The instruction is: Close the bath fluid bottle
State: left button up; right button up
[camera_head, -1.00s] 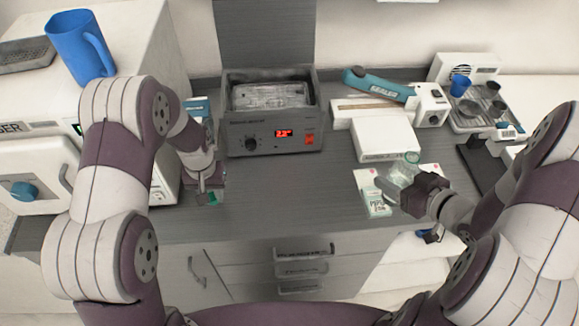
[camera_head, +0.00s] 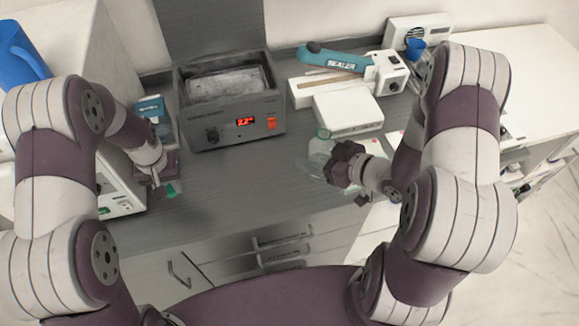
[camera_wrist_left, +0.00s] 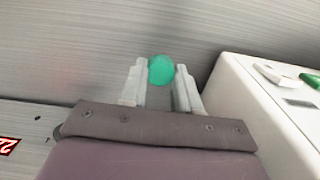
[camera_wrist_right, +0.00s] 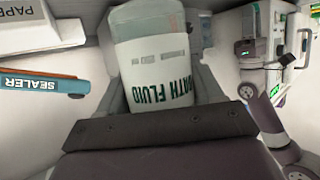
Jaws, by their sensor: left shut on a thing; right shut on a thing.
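The bath fluid bottle (camera_head: 320,148) is clear, with a green rim at its open top. My right gripper (camera_head: 343,165) is shut on it at the right of the worktop, near the white box. In the right wrist view the bottle's white label (camera_wrist_right: 158,75) reads "BATH FLUID" upside down between the fingers. My left gripper (camera_head: 160,180) is shut on a round green cap (camera_wrist_left: 162,70), at the left side of the worktop. The cap (camera_head: 173,190) also shows below the left fingers in the head view. Cap and bottle are well apart.
A grey water bath (camera_head: 230,110) with a red display stands at the back, between my grippers. A white box (camera_head: 348,110) and a teal sealer (camera_head: 335,60) are at the back right. A white machine (camera_wrist_left: 270,110) is close beside my left gripper. The middle worktop (camera_head: 235,185) is clear.

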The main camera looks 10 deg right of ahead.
jog(key=w+a+f, duration=0.4)
jog(key=a, duration=0.1)
jog(key=shift+a, duration=0.35)
jog(key=shift+s+f, duration=0.1)
jog(key=shift+f+p, duration=0.45)
jog(key=shift+f, duration=1.45)
jog(key=shift+f, duration=0.15)
jog(key=o, duration=1.5)
